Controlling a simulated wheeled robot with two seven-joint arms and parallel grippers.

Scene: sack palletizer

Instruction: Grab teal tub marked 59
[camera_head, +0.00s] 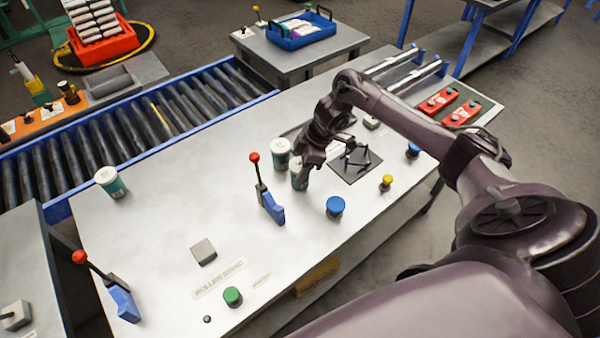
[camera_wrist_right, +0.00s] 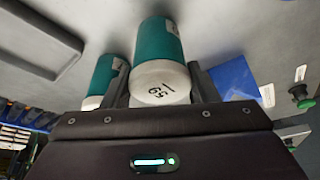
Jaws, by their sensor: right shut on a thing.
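A teal tub with a white lid (camera_wrist_right: 158,80) stands between the two fingers of my right gripper (camera_wrist_right: 161,88) in the right wrist view. Its lid carries dark tilted digits that look like 59. My right gripper is shut on this tub. In the head view the same tub (camera_head: 298,180) shows partly under my right gripper (camera_head: 306,170), at the worktable. A second teal tub (camera_head: 281,148) stands close behind it, and it also shows left of the fingers in the wrist view (camera_wrist_right: 103,78). A third teal tub (camera_head: 112,184) stands by the conveyor. My left gripper is not in view.
The grey worktable (camera_head: 165,230) holds a red-knobbed lever on a blue base (camera_head: 272,206), a second such lever (camera_head: 124,303), a blue button (camera_head: 335,206), a green button (camera_head: 233,296) and a yellow button (camera_head: 386,182). A roller conveyor (camera_head: 130,130) runs behind. The table's left middle is mostly clear.

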